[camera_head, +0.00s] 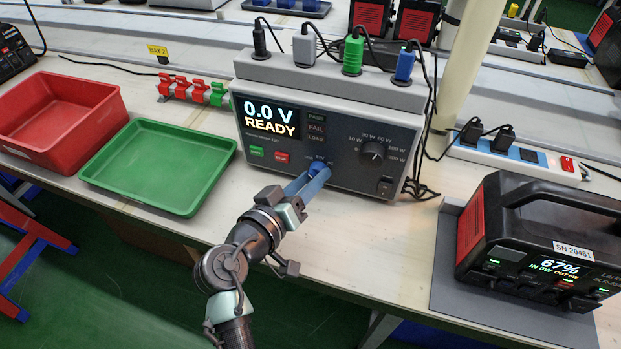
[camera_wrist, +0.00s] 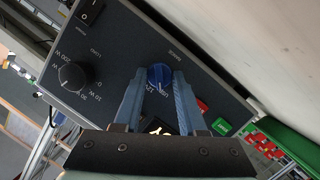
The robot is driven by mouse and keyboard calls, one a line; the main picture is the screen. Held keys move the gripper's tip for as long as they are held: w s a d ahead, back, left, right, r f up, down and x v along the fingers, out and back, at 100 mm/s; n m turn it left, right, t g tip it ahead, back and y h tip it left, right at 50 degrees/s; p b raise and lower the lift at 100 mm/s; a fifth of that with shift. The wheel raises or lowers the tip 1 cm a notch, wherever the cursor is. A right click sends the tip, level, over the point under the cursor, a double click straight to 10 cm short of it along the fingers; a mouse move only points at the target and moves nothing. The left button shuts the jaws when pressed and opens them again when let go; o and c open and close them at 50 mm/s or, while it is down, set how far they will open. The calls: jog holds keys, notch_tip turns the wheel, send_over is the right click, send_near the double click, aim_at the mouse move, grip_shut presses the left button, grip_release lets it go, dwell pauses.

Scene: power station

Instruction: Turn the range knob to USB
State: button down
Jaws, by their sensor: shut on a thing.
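The range knob (camera_head: 316,166) is a blue round knob low on the front of the grey tester (camera_head: 345,130). Small white labels lie around it, partly hidden by my fingers. In the wrist view the knob (camera_wrist: 159,76) sits between my two blue fingertips, below the word RANGE. My gripper (camera_head: 314,176) is shut on the knob, with one finger on each side. The tester's screen reads 0.0 V READY.
A black load knob (camera_wrist: 74,76) and a power switch (camera_head: 385,187) are to the right on the panel. Green and red buttons (camera_head: 282,157) are to the left. A green tray (camera_head: 160,165), a red bin (camera_head: 60,115) and a black power station (camera_head: 540,240) flank the tester.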

dwell(0.3)
jog(key=shift+c, duration=2.4)
grip_release()
jog(key=p+v, duration=0.1)
jog(key=v, duration=1.2)
jog(key=shift+a, duration=0.1)
jog(key=shift+w, duration=0.1)
